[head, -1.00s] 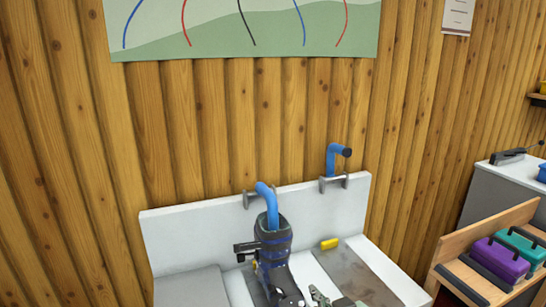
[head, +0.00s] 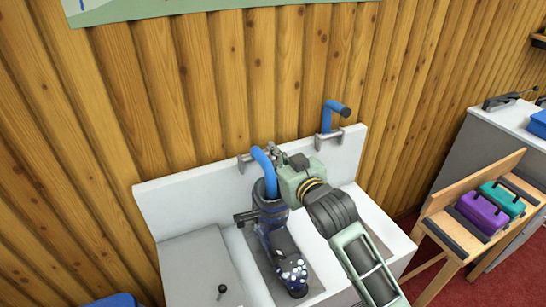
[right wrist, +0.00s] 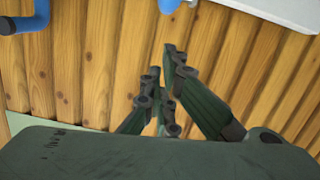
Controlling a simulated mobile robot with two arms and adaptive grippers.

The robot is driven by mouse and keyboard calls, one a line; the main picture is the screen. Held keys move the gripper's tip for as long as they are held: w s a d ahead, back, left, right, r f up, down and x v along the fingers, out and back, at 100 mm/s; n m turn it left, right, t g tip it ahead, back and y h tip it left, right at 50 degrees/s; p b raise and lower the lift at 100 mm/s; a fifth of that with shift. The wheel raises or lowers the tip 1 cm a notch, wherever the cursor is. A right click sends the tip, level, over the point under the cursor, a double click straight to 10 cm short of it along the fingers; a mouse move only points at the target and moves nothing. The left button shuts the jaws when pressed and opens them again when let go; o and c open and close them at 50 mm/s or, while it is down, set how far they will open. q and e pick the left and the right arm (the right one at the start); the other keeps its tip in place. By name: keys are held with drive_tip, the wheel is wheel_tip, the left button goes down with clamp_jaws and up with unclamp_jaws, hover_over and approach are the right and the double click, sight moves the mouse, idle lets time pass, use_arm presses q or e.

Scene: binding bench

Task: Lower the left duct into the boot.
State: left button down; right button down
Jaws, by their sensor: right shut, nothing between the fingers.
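The left duct (head: 266,170) is a bent blue pipe under the left bracket (head: 246,164) on the white back panel. Its lower end meets the mouth of the dark boot (head: 270,216) standing on the bench; how deep it sits I cannot tell. My right gripper (head: 273,151) is by the duct's upper bend, just right of it and near the panel's top edge. Its fingers (right wrist: 166,98) are together and empty in the right wrist view, with bare wood wall behind them. A blue piece shows at that view's top edge (right wrist: 168,5). My left gripper is out of view.
A second blue duct (head: 329,118) hangs in the right bracket (head: 328,138). My right arm covers the bench right of the boot. A wooden stand (head: 442,222) holds a purple case (head: 482,213) and a teal case (head: 503,198). A grey plate (head: 192,268) lies left of the boot.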

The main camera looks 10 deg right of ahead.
drive_tip(key=w+f+p, duration=0.2)
drive_tip(key=w+f, duration=0.2)
drive_tip(key=shift+w+a+f, duration=0.2)
drive_tip(key=shift+a+f, duration=0.2)
drive_tip(key=shift+a, duration=0.05)
drive_tip(key=shift+s, duration=0.1)
drive_tip(key=f+b, duration=0.1)
drive_tip(key=b, duration=0.1)
drive_tip(key=s+f+t+b, duration=0.1)
drive_tip(key=b, duration=0.1)
drive_tip(key=shift+d, duration=0.2)
drive_tip(key=shift+w+r, duration=0.1)
drive_tip(key=shift+r, duration=0.1)
